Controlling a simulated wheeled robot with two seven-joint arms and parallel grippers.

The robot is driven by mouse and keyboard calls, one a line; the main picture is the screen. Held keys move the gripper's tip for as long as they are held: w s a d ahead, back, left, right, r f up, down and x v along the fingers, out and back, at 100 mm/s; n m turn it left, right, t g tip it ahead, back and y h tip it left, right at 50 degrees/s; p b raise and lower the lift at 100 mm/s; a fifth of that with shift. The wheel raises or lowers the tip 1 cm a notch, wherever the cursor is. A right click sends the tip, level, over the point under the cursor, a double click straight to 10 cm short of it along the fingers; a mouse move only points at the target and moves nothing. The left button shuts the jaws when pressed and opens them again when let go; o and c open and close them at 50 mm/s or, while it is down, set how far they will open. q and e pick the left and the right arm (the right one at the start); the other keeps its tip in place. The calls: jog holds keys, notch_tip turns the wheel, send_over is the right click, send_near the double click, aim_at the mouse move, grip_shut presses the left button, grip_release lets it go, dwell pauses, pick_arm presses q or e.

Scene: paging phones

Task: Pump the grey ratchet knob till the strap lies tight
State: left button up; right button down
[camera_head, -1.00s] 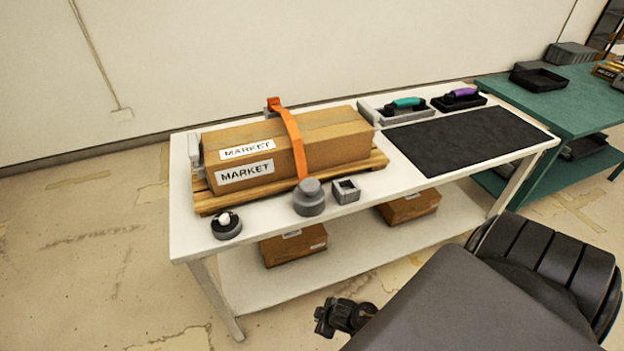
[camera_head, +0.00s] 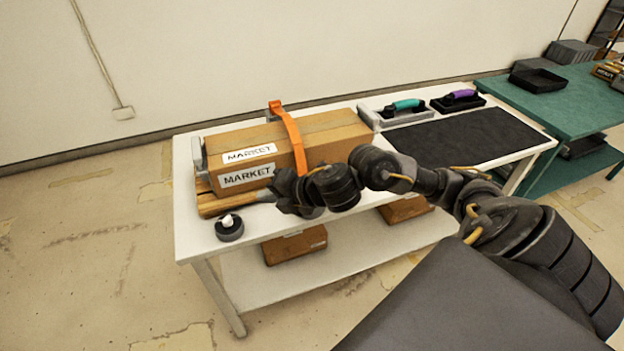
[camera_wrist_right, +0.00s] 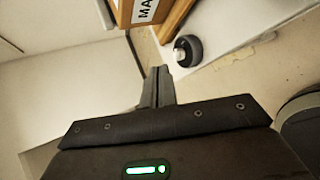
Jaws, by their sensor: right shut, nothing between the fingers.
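An orange strap (camera_head: 292,135) runs over the top of a brown carton (camera_head: 335,133) and down its front face. It looks slightly bowed over the top edge; a gap is hard to tell. The grey ratchet knob at the strap's lower end is hidden behind my right arm in the head view and does not show in the wrist view. My right gripper (camera_head: 266,196) is shut and empty, in front of the carton's lower front edge, pointing left. Its closed fingers also show in the right wrist view (camera_wrist_right: 158,86). My left gripper is not in view.
The carton lies on a wooden pallet (camera_head: 212,206) on a white table (camera_head: 190,240). A dark round pot with a white top (camera_head: 229,228) stands near the front left corner. A black mat (camera_head: 465,135) and two handled tools (camera_head: 403,106) lie on the right.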

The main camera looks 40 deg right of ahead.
jog(key=d+r+n+g+h, duration=0.1)
jog(key=d+r+n, duration=0.4)
jog(key=d, duration=0.8)
jog(key=shift+s+d+r+g+h, duration=0.25)
jog(key=shift+d+r+g+h, duration=0.15)
jog(key=shift+r+h, duration=0.35)
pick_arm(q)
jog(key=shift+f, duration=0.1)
